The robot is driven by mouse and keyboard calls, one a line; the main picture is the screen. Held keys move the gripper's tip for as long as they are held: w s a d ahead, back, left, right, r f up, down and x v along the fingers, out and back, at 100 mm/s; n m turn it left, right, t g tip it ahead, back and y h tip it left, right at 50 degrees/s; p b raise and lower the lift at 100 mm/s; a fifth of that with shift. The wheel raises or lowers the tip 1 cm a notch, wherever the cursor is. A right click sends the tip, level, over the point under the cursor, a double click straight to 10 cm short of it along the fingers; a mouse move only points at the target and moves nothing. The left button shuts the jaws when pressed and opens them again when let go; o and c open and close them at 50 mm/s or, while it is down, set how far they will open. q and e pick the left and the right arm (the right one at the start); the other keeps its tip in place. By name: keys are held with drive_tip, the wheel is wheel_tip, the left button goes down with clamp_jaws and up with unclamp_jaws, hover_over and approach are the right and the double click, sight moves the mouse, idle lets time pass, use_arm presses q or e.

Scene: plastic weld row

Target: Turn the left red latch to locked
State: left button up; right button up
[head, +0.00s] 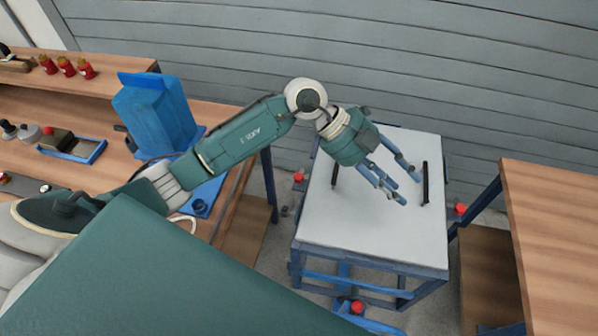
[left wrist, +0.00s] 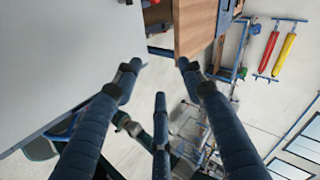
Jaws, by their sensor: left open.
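A white-topped cart with a blue frame (head: 345,225) stands in the middle of the head view. A small red latch (head: 298,177) sits at its left side, with a dark part beside it. Other red latches are at its right side (head: 460,208) and low at the front (head: 358,307). I cannot tell their turn positions. My left gripper (head: 400,188) is open and empty above the right half of the cart top, well to the right of the left latch. Its spread fingers also show in the left wrist view (left wrist: 160,80). My right gripper is not in view.
Two black upright bars, left (head: 334,174) and right (head: 425,183), stand on the cart top. A wooden bench (head: 225,115) with a blue machine (head: 155,115) is on the left. Another wooden table (head: 555,220) is on the right. A grey wall is behind.

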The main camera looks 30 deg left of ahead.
use_arm(q)
drive_tip(key=w+a+f+n+y, duration=0.1)
drive_tip(key=a+f+y, duration=0.15)
drive_tip(key=a, duration=0.35)
drive_tip(key=w+a+f+n+y, duration=0.1)
drive_tip(key=a+f+y, duration=0.15)
drive_tip(key=a, duration=0.35)
drive_tip(key=n+g+y, duration=0.1)
drive_tip(key=n+y, duration=0.1)
drive_tip(key=y, duration=0.3)
hover_over(299, 177)
wheel_tip(299, 177, down, 10)
drive_tip(key=p, duration=0.2)
drive_tip(key=shift+a+r+p, duration=0.1)
drive_tip(key=shift+r+p, duration=0.05)
drive_tip(key=shift+p, duration=0.15)
clamp_jaws()
